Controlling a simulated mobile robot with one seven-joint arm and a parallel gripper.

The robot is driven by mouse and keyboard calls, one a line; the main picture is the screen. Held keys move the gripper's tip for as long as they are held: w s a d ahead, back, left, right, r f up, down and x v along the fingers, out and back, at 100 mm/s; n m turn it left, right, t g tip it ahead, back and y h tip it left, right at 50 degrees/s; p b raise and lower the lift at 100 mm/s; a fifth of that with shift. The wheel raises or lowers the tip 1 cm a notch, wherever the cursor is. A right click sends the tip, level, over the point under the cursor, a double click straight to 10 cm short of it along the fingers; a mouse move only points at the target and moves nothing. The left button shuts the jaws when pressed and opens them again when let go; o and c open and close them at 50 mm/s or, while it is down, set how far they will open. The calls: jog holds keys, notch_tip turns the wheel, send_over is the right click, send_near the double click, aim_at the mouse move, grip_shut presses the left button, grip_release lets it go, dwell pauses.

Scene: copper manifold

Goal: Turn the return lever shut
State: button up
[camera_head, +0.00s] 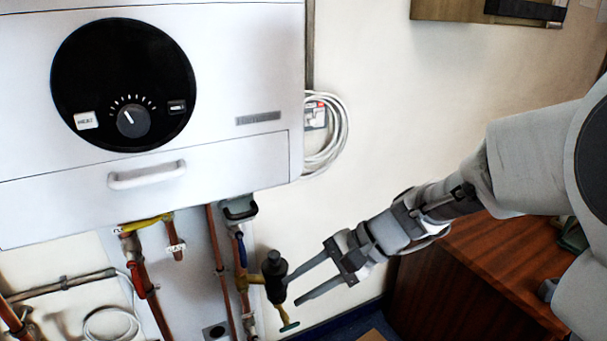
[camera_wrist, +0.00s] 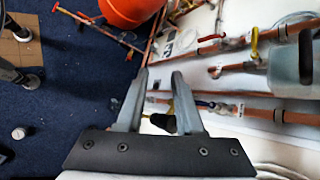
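Several valve levers show on the copper pipes under the white boiler; I cannot read which one is marked return. A blue lever (camera_head: 242,250) stands along a right-hand pipe. A yellow lever (camera_head: 147,222) lies crosswise at the left, also in the wrist view (camera_wrist: 255,42). A red lever (camera_head: 137,279) is below it, also in the wrist view (camera_wrist: 211,38). My gripper (camera_head: 294,290) is open, its fingertips just right of a black-capped brass fitting (camera_head: 274,276). In the wrist view nothing is held between my spread fingers (camera_wrist: 160,76).
The boiler (camera_head: 230,60) hangs above the pipes. Coiled grey cable (camera_head: 338,130) hangs on the wall. A wooden cabinet (camera_head: 470,275) stands at the lower right below my arm. The wrist view shows an orange-red round vessel (camera_wrist: 130,8) and blue carpet (camera_wrist: 70,90).

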jog(key=w+a+f+m+t+y+b, duration=0.2)
jog(key=w+a+f+m+y, duration=0.35)
jog(key=w+f+m, duration=0.35)
jog(key=m+t+y+b, duration=0.2)
jog(key=m+t, duration=0.4)
jog(key=m, duration=0.1)
send_near(242, 252)
jog(key=shift+h, duration=0.25)
jog(key=b+x, duration=0.1)
jog(key=x, duration=0.3)
jog(key=f+b+x, duration=0.1)
jog(key=x, duration=0.4)
jog(key=f+x, duration=0.1)
jog(key=x, duration=0.3)
jog(key=shift+w+a+b, duration=0.15)
jog(key=shift+w+b, duration=0.25)
grip_shut()
